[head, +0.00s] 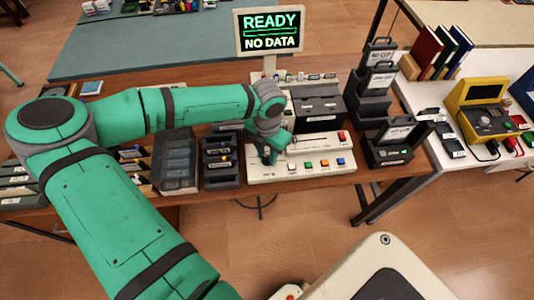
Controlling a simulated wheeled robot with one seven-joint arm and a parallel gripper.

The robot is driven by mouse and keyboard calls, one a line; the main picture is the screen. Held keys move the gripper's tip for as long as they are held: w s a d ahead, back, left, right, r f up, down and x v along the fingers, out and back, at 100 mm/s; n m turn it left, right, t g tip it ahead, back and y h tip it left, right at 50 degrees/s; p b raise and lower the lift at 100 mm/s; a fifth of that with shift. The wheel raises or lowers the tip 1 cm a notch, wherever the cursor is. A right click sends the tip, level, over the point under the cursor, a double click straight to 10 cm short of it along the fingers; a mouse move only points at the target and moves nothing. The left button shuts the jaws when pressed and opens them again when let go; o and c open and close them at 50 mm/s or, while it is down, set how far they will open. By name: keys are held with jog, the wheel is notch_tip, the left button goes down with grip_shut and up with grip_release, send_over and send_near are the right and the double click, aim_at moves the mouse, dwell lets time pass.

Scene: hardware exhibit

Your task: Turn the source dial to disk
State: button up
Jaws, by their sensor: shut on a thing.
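The cream control panel (318,168) lies on the wooden table, with several coloured buttons along its front and a red switch at its right end. My gripper (270,156) is down at the panel's left part, shut on what appears to be the source dial. The gripper hides the dial, so its pointer and setting cannot be read.
A black device (318,105) stands behind the panel. Dark stepped holders (388,153) stand to its right, and dark trays (221,160) to its left. A yellow terminal (482,108) is on the white table at right. My arm covers much of the left side.

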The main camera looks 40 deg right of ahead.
aim_at(267, 157)
jog(key=m, duration=1.2)
jog(key=shift+w+m, duration=0.1)
jog(key=shift+m, duration=0.3)
dwell(0.3)
jog(key=o, duration=1)
jog(key=shift+o, duration=0.2)
jog(key=shift+r, duration=0.1)
notch_tip(267, 157, up, 11)
jog(key=shift+f, duration=0.2)
